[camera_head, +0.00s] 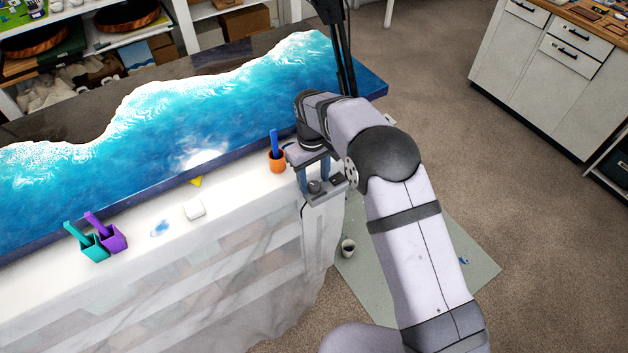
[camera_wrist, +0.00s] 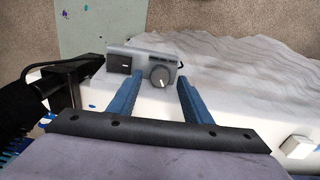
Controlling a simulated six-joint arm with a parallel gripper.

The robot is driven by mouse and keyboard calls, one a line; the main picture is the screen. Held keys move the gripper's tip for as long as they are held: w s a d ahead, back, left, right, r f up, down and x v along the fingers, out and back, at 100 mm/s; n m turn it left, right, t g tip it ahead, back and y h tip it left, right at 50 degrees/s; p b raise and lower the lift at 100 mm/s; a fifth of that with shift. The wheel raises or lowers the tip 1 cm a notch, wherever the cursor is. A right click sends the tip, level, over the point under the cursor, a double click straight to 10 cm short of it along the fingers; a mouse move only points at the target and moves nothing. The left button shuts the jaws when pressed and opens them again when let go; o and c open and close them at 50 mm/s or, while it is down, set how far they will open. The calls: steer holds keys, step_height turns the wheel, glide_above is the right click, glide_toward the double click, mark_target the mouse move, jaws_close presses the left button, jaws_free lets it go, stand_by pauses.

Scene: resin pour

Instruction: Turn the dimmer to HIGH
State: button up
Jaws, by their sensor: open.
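The dimmer is a small grey box (camera_wrist: 138,62) with a round dark knob (camera_wrist: 161,77) and a dark switch (camera_wrist: 124,64), fixed at the end of the white-draped table. The knob has a white pointer line; I cannot read any HIGH marking. My gripper (camera_wrist: 154,92) is open, with its two blue fingers on either side of the knob area and the knob between and just beyond their tips in the wrist view. In the head view the knob (camera_head: 315,187) shows just below my gripper (camera_head: 314,180). I cannot tell whether either finger touches it.
An orange cup (camera_head: 277,161) with a blue stick stands left of my gripper. Teal (camera_head: 94,248) and purple (camera_head: 113,238) cups, a white block (camera_head: 194,209) and a yellow piece (camera_head: 196,182) are farther left. The blue wave panel (camera_head: 200,125) lies behind. A dark stand (camera_head: 338,45) rises close by.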

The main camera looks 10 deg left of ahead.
mark_target(317, 186)
steer(key=shift+s+a+r+b, duration=0.1)
steer(key=shift+r+b, duration=0.8)
steer(key=shift+r, duration=2.3)
steer(key=shift+d+r, duration=0.1)
steer(key=shift+d, duration=0.4)
steer(key=s+d+r+m, duration=0.2)
steer(key=s+d+m, duration=0.1)
steer(key=d, duration=0.7)
steer(key=s+d+f+m, duration=0.3)
steer(key=s+d+m, duration=0.3)
steer(key=s+d, duration=1.1)
steer(key=s, duration=0.3)
steer(key=shift+s+d, duration=0.3)
steer(key=shift+s, duration=0.1)
